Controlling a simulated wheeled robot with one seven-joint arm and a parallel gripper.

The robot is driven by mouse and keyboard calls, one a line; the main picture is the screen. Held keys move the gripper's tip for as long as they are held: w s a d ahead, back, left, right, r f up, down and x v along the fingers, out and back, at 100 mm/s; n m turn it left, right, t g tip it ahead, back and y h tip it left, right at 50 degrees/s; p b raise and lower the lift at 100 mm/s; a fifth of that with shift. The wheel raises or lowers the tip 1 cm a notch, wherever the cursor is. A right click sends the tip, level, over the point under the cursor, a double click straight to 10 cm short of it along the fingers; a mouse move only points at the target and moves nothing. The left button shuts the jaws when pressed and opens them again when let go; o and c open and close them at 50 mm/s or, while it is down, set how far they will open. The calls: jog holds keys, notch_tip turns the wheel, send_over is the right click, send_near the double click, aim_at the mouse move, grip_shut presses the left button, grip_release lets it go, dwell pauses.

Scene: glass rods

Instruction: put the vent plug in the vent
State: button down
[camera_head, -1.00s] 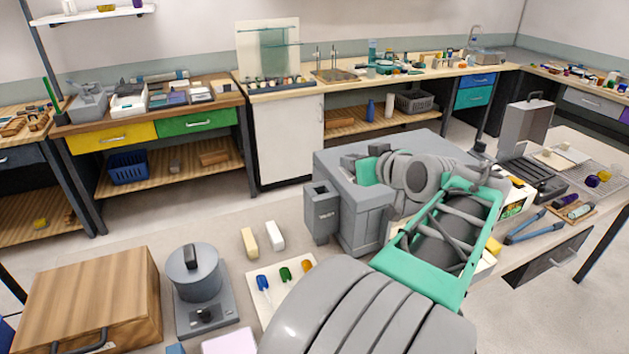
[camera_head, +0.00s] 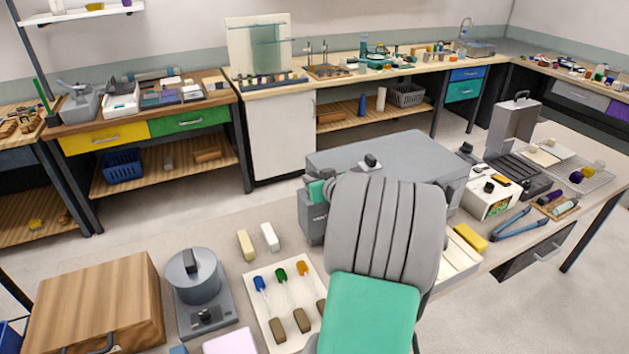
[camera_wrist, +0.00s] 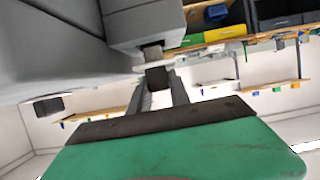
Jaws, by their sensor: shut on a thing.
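In the wrist view, which looks inverted, my gripper (camera_wrist: 163,86) is shut on a small dark block with a paler grey end, seemingly the vent plug (camera_wrist: 157,77). The plug's pale end points at a grey box, seemingly the vent housing (camera_wrist: 150,22), and overlaps its edge in the picture. I cannot tell whether it touches or enters an opening. In the head view, the grey vent box (camera_head: 314,224) shows only in part at the large grey machine's front left.
The large grey machine (camera_head: 400,148) has a dark knob (camera_head: 371,161) on top. A white tray of coloured-handled tools (camera_head: 258,300), a grey round device (camera_head: 195,280) and a wooden case (camera_head: 95,305) stand to the left. A yellow block (camera_head: 470,238) lies to the right.

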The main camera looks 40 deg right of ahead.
jog(key=shift+s+a+f, duration=0.1)
jog(key=shift+s+f, duration=0.1)
jog(key=shift+f, duration=0.35)
jog(key=shift+s+a+f, duration=0.1)
jog(key=shift+s+f, duration=0.05)
jog(key=shift+f, duration=0.4)
jog(key=c, duration=1.5)
grip_release()
jog(key=shift+f+g, duration=0.2)
jog(key=shift+g, duration=0.1)
jog(key=r+b+v, duration=0.1)
jog(key=b+v, duration=0.2)
jog(key=v, duration=0.9)
jog(key=w+a+f+n+g+y, duration=0.2)
jog(key=a+f, duration=0.1)
jog(key=a, duration=0.7)
jog(key=w+a+f+n+g+y, duration=0.1)
jog(key=a+f+g+y, duration=0.1)
jog(key=a, duration=0.8)
jog(key=s+a+f+g, duration=0.2)
jog(key=s+a+g, duration=0.2)
jog(key=s+a, duration=0.5)
jog(key=a, duration=0.3)
jog(key=shift+s+a+g, duration=0.15)
jog(key=shift+g, duration=0.15)
